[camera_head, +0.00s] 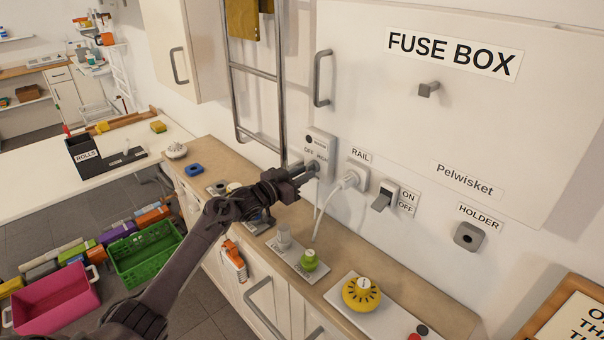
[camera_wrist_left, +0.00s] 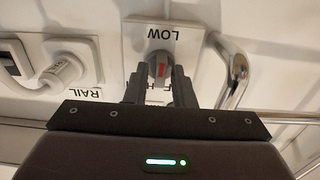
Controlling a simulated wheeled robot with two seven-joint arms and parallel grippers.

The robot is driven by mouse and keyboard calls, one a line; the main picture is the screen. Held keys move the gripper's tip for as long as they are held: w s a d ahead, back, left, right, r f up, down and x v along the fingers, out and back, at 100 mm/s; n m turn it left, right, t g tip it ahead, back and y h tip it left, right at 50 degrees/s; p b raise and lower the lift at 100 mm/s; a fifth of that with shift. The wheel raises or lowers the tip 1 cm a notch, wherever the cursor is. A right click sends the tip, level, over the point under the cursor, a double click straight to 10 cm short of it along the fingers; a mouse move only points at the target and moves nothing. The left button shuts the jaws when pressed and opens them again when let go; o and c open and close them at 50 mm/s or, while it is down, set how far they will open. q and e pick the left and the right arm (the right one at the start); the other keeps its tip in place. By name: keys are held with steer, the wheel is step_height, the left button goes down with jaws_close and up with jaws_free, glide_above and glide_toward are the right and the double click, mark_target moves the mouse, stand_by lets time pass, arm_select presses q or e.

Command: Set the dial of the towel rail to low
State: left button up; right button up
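The towel rail's dial (camera_wrist_left: 160,66) is a dark grey knob with a red mark, on a white wall plate (camera_head: 327,144) below the metal rail (camera_head: 256,73). In the left wrist view the plate appears upside down, with LOW beyond the knob and the other labels partly hidden by my fingers. The red mark lies roughly along the line toward LOW; which end points is unclear. My left gripper (camera_head: 314,170) reaches the plate from the front. Its fingers (camera_wrist_left: 160,82) are close together on either side of the knob and appear shut on it. My right gripper is out of view.
A white plug (camera_head: 352,180) with a cable sits in the RAIL socket just right of the dial. An ON/OFF switch (camera_head: 384,197) and a holder (camera_head: 467,236) are farther right. Below, the wooden counter (camera_head: 333,240) carries a green knob (camera_head: 309,260) and a yellow dial (camera_head: 361,293).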

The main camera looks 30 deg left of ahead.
arm_select(q)
steer(key=shift+o, duration=0.8)
steer(key=shift+r, duration=0.1)
steer(key=b+v, duration=0.1)
steer(key=v, duration=0.7)
steer(key=shift+w, duration=0.1)
